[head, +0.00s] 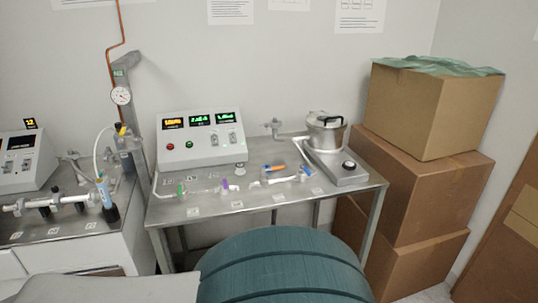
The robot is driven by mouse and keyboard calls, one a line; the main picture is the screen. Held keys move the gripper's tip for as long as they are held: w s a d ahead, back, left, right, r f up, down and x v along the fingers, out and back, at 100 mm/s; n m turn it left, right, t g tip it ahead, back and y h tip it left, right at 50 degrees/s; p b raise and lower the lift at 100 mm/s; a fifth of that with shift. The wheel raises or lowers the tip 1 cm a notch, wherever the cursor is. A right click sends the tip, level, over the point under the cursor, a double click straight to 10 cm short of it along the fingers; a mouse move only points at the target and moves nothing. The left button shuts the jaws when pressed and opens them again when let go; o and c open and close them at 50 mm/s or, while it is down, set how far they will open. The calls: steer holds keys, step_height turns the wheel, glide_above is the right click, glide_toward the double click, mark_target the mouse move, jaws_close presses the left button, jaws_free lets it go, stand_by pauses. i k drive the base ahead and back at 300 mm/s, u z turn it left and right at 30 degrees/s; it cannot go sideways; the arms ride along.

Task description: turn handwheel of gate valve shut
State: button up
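A metal bench (245,199) against the wall carries a run of white pipe with several small coloured valve handles: a green one (181,189), a purple one (225,184), an orange one (274,167) and a blue one (305,172). A pale fitting (272,125) with a side pipe stands behind, left of a silver lidded pot (325,131). I cannot tell which of these fittings is the gate valve or how far its handwheel is turned. My gripper is not in view.
A control box (201,137) with lit displays stands at the bench's back left. Stacked cardboard boxes (420,188) block the right side. Another bench (65,230) with pipework stands left. A large teal ribbed rounded shape (283,270) fills the bottom foreground, before the bench.

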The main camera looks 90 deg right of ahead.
mark_target(349, 166)
steer(key=z, duration=4.25)
steer(key=i, duration=1.2)
steer(key=u, duration=0.45)
